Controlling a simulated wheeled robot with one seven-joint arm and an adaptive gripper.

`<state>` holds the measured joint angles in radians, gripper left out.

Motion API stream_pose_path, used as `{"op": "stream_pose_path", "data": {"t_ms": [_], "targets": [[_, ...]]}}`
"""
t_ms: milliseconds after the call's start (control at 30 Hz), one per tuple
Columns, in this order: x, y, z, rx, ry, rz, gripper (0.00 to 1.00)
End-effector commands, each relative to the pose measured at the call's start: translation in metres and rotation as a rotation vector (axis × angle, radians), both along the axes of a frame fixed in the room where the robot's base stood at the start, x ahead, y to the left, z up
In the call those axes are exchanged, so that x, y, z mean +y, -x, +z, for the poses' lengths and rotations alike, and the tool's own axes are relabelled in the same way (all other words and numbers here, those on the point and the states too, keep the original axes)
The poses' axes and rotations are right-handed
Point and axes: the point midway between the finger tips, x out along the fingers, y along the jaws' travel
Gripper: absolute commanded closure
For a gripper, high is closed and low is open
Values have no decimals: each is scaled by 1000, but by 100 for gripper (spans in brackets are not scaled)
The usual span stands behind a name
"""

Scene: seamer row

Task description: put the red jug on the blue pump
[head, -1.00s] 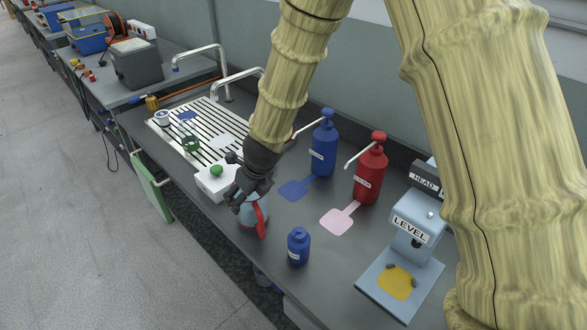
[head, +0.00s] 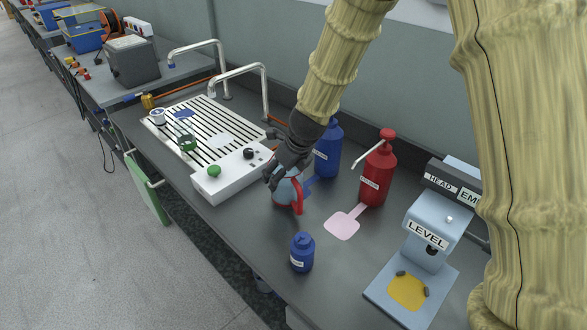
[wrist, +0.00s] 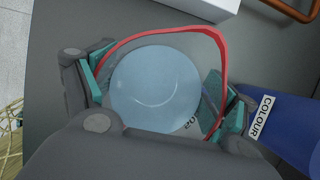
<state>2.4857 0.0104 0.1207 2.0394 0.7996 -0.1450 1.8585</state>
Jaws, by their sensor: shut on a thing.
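The red jug (head: 287,191), a clear bluish vessel with a red handle and rim, is held upright at or just above the bench. My gripper (head: 278,179) is shut on it from above. In the wrist view the round jug (wrist: 155,88) sits between the teal finger pads of my gripper (wrist: 160,95). The blue pump (head: 327,155) is a blue bottle just behind and right of the gripper. Its head and spout are hidden by my arm. A blue patch (head: 309,183) in front of it is mostly covered by the jug and gripper. Its label, COLOUR, shows in the wrist view (wrist: 260,117).
A red pump (head: 378,172) with a pink patch (head: 342,224) stands to the right. A small blue bottle (head: 302,253) is in front. A white box with a green button (head: 214,171) is left. A LEVEL stand (head: 428,227) is at far right.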

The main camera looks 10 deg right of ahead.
Motion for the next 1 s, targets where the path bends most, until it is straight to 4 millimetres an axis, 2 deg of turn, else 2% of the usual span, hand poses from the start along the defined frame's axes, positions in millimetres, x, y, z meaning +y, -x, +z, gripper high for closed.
{"op": "stream_pose_path", "data": {"t_ms": [233, 333, 767, 800, 867, 1000], "targets": [[-26, -10, -2, -2, -1, 6, 62], [-24, -9, -7, -2, 1, 9, 62], [-23, -9, -6, -1, 0, 7, 62], [-23, -9, -8, 0, 0, 8, 13], [-23, -9, -7, 0, 0, 8, 2], [-23, -9, -7, 0, 0, 8, 0]]}}
